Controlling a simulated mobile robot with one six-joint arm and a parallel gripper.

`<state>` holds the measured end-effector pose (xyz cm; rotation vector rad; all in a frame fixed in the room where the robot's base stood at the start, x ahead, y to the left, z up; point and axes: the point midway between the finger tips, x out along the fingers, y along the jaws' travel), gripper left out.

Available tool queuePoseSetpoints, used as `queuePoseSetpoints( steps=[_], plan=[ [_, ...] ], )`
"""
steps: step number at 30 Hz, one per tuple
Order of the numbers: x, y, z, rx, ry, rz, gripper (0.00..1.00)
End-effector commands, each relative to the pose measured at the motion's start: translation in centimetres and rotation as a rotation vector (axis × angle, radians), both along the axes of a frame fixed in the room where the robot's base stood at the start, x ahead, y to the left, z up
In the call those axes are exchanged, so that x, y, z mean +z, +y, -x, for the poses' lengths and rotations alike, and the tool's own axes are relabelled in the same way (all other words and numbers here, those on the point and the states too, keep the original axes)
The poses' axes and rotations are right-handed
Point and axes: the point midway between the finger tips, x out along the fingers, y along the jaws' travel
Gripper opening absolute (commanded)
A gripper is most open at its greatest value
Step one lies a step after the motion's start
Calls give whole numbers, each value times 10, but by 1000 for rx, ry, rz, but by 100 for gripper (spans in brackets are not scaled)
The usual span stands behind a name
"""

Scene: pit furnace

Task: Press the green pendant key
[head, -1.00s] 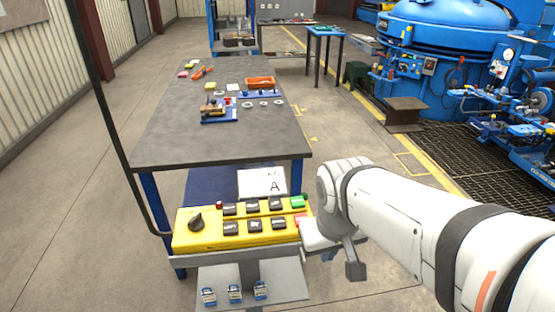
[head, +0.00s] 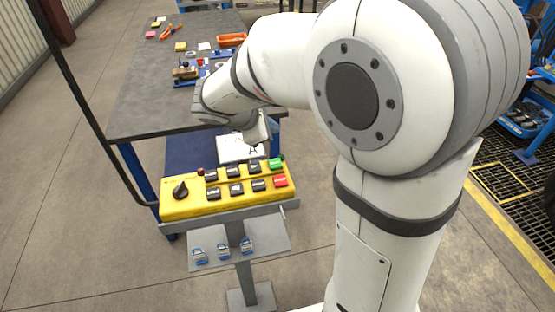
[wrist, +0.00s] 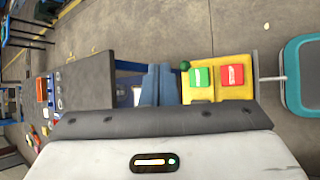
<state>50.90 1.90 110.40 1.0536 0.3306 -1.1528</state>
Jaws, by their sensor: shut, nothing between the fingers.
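The green pendant key (head: 275,163) is at the right end of the far row on the yellow pendant box (head: 190,207). It also shows in the wrist view (wrist: 201,77), to the right of my fingers. The red key (head: 281,181) sits beside it on the near side. My gripper (head: 253,149) is shut and empty, beyond the box's far edge and a little left of the green key in the head view. In the wrist view the shut fingers (wrist: 159,85) stand left of the box, apart from the key. Nothing hides the key.
Several black keys and a black knob (head: 180,189) share the box.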

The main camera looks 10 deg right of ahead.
Motion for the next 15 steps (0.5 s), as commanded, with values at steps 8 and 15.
queuePoseSetpoints(
  steps=[8, 15],
  plan=[
    [-15, -1, 0, -2, 0, -1, 0],
    [-46, -1, 0, -2, 0, -1, 0]
  ],
)
